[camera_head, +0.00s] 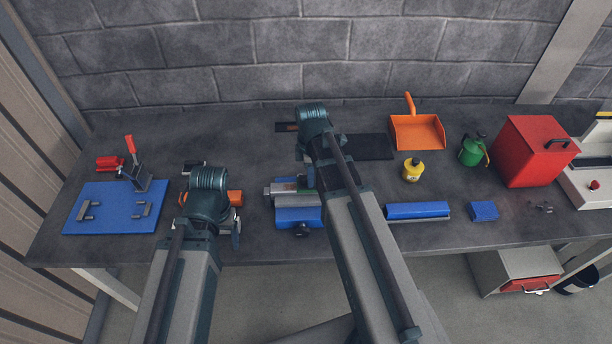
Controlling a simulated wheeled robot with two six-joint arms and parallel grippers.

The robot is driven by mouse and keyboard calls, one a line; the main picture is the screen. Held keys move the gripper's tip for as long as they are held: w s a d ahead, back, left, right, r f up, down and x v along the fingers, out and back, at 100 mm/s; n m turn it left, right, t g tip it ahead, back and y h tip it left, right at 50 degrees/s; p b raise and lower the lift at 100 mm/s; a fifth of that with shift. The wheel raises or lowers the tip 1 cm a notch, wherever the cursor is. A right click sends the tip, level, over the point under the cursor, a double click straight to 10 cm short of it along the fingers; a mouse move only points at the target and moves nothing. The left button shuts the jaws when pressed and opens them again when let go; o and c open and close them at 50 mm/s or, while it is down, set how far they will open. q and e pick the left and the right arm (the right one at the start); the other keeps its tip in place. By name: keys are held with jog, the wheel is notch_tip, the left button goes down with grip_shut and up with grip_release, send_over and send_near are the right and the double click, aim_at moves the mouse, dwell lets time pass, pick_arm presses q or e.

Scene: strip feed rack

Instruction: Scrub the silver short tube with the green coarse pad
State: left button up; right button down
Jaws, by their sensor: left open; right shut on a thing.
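The silver short tube (292,199) lies level on a blue fixture (298,217) at the middle of the bench. A small green patch, which looks like the green coarse pad (311,183), shows at the tube's right end, beside my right wrist. My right gripper (308,176) is shut on it, mostly hidden by my own arm; whether the pad touches the tube I cannot tell. My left gripper (235,232) is open, left of the fixture and apart from the tube, its fingers partly hidden by my wrist.
An orange object (236,198) shows behind my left wrist. A blue board (110,210) with a red-handled clamp is at left. A dark mat (368,147), orange dustpan (417,133), yellow bottle (412,170), blue trough (417,211), blue block (484,211) and red box (535,150) lie right.

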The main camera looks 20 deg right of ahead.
jog(key=shift+w+a+f, duration=0.1)
jog(key=shift+w+a, duration=0.1)
jog(key=shift+a, duration=0.6)
jog(key=shift+w+a+r, duration=0.1)
jog(key=shift+w+a, duration=0.05)
jog(key=shift+a, duration=0.6)
jog(key=shift+w+a+f, duration=0.1)
jog(key=shift+w+a, duration=0.1)
jog(key=shift+a, duration=0.6)
jog(key=shift+w+a, duration=0.3)
jog(key=shift+a, duration=0.25)
jog(key=shift+s+d, duration=0.25)
jog(key=shift+d, duration=0.5)
jog(key=shift+s+d, duration=0.3)
jog(key=shift+d, duration=0.45)
jog(key=shift+s+d, duration=0.25)
jog(key=shift+d, duration=1.15)
jog(key=shift+a+r, duration=0.1)
jog(key=shift+r, duration=0.1)
notch_tip(320, 180, up, 5)
jog(key=p, duration=0.5)
jog(key=shift+f, duration=0.1)
